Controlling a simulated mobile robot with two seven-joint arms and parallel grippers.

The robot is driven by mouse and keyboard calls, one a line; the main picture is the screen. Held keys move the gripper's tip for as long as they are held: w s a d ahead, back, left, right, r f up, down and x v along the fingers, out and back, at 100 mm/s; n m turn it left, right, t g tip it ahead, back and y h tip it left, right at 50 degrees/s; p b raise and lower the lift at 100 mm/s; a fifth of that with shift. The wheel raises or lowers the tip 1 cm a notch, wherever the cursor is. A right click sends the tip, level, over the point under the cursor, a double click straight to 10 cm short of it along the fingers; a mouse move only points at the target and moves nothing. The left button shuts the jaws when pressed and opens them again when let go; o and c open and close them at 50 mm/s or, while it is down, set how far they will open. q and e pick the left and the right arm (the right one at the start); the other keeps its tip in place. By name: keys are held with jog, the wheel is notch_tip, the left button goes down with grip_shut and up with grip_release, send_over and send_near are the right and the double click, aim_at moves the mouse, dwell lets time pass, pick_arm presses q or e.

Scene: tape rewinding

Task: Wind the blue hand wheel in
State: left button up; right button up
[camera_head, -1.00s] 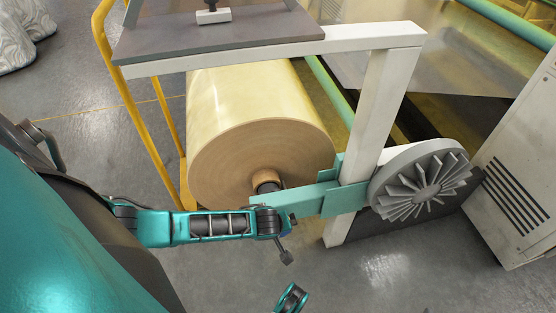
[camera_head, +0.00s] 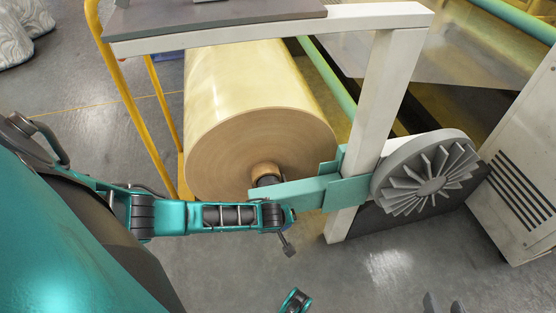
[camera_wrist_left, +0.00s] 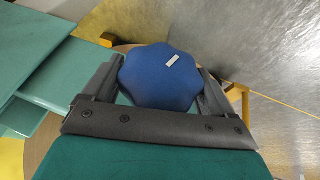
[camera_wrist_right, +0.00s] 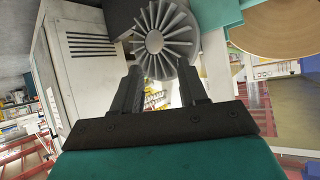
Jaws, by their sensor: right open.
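The blue hand wheel (camera_wrist_left: 160,76), a lobed knob with a small white label, fills the space between the two fingers of my left gripper (camera_wrist_left: 160,85) in the left wrist view. The fingers flank it closely on both sides; I cannot tell whether both press on it. In the head view my left arm hides the wheel, in front of the teal bracket (camera_head: 297,194) at the roll's core. My right gripper (camera_head: 443,305) shows at the bottom edge of the head view. In the right wrist view its fingers (camera_wrist_right: 162,82) are apart with nothing between them.
A large yellowish roll (camera_head: 258,140) sits behind the bracket, under a white frame (camera_head: 385,95). A grey finned disc (camera_head: 428,175) and a white cabinet (camera_head: 520,180) stand to the right. A yellow rail (camera_head: 118,80) is at left. The front floor is clear.

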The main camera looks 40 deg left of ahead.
pick_arm(q)
jog(key=c, duration=0.4)
pick_arm(e)
jog(key=shift+d+f, duration=0.1)
jog(key=shift+d, duration=0.05)
pick_arm(q)
jog(key=shift+o, duration=0.2)
pick_arm(e)
jog(key=shift+s, duration=0.15)
pick_arm(q)
jog(key=shift+d+r+p, duration=0.1)
jog(key=shift+p, duration=0.5)
jog(key=shift+g+y+p, duration=0.6)
jog(key=shift+g, duration=0.2)
jog(key=shift+m+g+y, duration=0.3)
jog(key=shift+g+y, duration=0.1)
jog(key=shift+g, duration=0.1)
jog(key=shift+f+m+g+y+b, duration=0.2)
jog(key=shift+m+g+y+b, duration=0.1)
jog(key=shift+g+y+b, duration=0.55)
jog(key=shift+y+b, duration=0.25)
jog(key=shift+b, duration=0.05)
jog(key=shift+r+g, duration=0.1)
jog(key=shift+g, duration=0.25)
